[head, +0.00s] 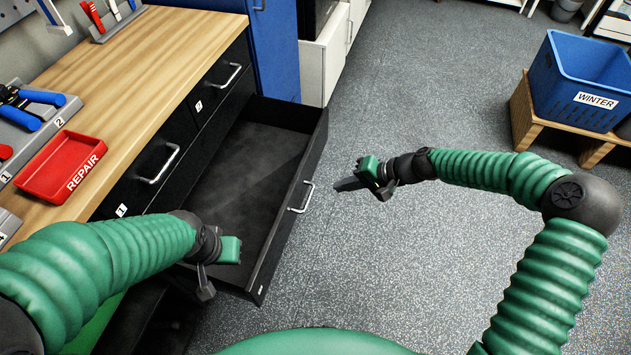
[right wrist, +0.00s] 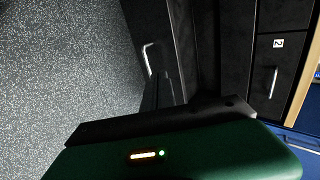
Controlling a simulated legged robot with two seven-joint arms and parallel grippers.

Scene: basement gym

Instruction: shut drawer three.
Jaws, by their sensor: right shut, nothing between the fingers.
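A wide black drawer (head: 238,165) is pulled far out of the bench, below the drawers labelled 1 and 2. It looks empty; the label on its front is too small to read. Its front panel has a silver handle (head: 302,197), also seen in the right wrist view (right wrist: 150,60). My right gripper (head: 345,184) is shut and empty, on the outer side of the front panel and apart from the handle in the head view. My left gripper (head: 205,285) hangs over the drawer's near end; its fingers are partly hidden, so its opening is unclear.
Drawer 1 (head: 135,178) and drawer 2 (head: 220,80) are closed under the wooden worktop (head: 130,85). A red REPAIR tray (head: 62,165) lies on top. A blue WINTER crate (head: 585,80) stands on a low wooden stand at right. Grey floor (head: 410,90) is clear between.

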